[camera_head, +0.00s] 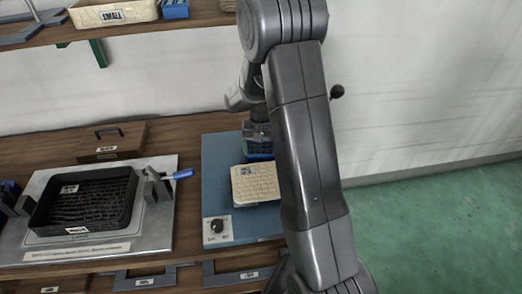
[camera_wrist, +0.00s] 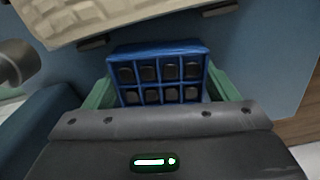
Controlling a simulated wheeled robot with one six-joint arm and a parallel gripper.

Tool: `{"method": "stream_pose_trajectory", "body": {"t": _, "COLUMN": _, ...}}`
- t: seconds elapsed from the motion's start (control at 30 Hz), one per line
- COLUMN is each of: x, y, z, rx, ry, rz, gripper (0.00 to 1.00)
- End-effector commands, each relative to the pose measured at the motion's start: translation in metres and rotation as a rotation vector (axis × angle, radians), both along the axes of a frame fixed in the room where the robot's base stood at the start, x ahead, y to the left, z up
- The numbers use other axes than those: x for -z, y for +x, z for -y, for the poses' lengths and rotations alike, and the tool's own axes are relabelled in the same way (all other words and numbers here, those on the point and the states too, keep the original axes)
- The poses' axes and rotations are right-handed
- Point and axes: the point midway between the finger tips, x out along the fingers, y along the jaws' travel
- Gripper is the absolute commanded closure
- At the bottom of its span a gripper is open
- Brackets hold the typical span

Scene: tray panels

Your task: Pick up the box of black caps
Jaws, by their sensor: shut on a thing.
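The box of black caps is a small blue box (camera_wrist: 157,50) with black caps in a grid of compartments. In the wrist view it sits between the green fingers of my gripper (camera_wrist: 160,84), which touch its left and right sides. My gripper is shut on it. In the head view the blue box (camera_head: 259,155) shows just below my gripper (camera_head: 258,143), over the far part of the blue mat (camera_head: 222,158). My arm hides part of this area. I cannot tell whether the box's underside touches the mat.
A cream keyboard-like tray (camera_head: 256,183) lies close to the box on the mat; it also shows in the wrist view (camera_wrist: 120,18). A knob panel (camera_head: 217,229) is at the mat's front. A black tray (camera_head: 84,199) and wooden box (camera_head: 106,142) stand left. A shelf (camera_head: 60,34) is above.

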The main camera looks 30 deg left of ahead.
Motion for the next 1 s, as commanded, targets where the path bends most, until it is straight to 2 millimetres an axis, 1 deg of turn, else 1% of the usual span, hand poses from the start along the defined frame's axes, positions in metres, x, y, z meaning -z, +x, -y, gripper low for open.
{"method": "stream_pose_trajectory", "body": {"t": 0.17, "x": -0.021, "y": 0.001, "z": -0.001, "rx": 0.000, "ry": 0.004, "rz": 0.003, "gripper": 0.51}}
{"method": "stream_pose_trajectory", "body": {"t": 0.27, "x": -0.040, "y": 0.001, "z": -0.001, "rx": 0.000, "ry": 0.004, "rz": 0.003, "gripper": 0.51}}
{"method": "stream_pose_trajectory", "body": {"t": 0.5, "x": -0.101, "y": 0.001, "z": -0.001, "rx": 0.000, "ry": 0.006, "rz": 0.004, "gripper": 0.51}}
{"method": "stream_pose_trajectory", "body": {"t": 0.7, "x": -0.143, "y": 0.000, "z": 0.000, "rx": 0.000, "ry": 0.003, "rz": 0.003, "gripper": 0.51}}
{"method": "stream_pose_trajectory", "body": {"t": 0.83, "x": -0.162, "y": 0.000, "z": 0.000, "rx": 0.000, "ry": 0.002, "rz": 0.002, "gripper": 0.51}}
{"method": "stream_pose_trajectory", "body": {"t": 1.0, "x": -0.173, "y": 0.002, "z": -0.002, "rx": -0.003, "ry": 0.000, "rz": 0.000, "gripper": 0.51}}
